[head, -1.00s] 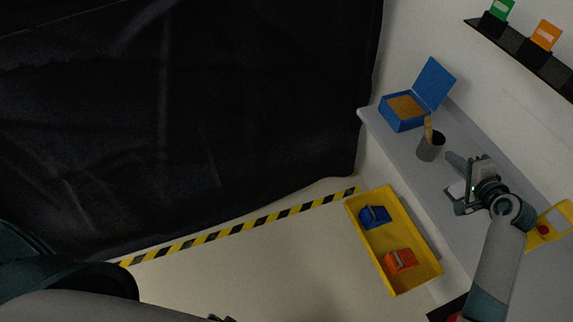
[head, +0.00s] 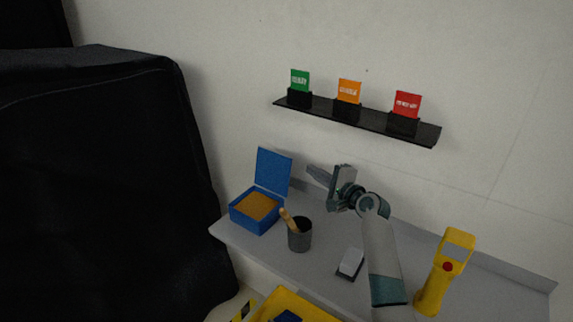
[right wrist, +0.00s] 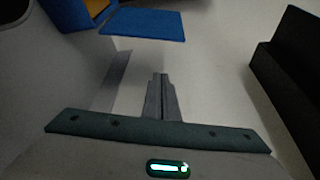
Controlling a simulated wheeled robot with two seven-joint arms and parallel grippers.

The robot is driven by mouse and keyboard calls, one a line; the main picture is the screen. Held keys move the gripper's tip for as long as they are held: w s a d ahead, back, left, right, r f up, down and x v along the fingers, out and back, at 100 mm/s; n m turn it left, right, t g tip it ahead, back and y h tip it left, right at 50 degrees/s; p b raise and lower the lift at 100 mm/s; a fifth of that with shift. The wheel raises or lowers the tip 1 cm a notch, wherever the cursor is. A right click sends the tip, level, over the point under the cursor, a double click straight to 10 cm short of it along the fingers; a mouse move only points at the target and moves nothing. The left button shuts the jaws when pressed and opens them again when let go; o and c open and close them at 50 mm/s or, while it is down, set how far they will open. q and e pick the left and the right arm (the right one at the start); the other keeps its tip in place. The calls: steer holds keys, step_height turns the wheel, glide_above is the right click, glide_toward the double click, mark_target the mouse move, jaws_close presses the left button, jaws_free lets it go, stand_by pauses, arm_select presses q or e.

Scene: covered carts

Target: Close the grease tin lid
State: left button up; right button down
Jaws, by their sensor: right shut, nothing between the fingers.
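The grease tin is an open blue box (head: 262,222) with brownish-yellow grease inside, at the left end of the grey bench. Its blue lid (head: 273,171) stands up, tilted back at the rear. In the right wrist view the lid (right wrist: 145,25) shows at the top, with part of the tin (right wrist: 75,14) at upper left. My right gripper (head: 310,172) is shut and empty, right of the lid and apart from it, with its fingers pointing left. Its closed fingers also show in the right wrist view (right wrist: 159,80). My left gripper is not in view.
A grey cup (head: 300,238) with a wooden-handled tool stands right of the tin. A white-topped block (head: 351,262) and a yellow device (head: 446,266) are further right on the bench (head: 425,262). A black shelf (head: 355,119) with coloured cards hangs above.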

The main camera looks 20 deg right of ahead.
mark_target(275, 171)
steer(key=w+a+p, duration=0.5)
steer(key=w+a, duration=0.1)
steer(key=w, duration=0.1)
steer(key=shift+w, duration=0.15)
stand_by(1.1)
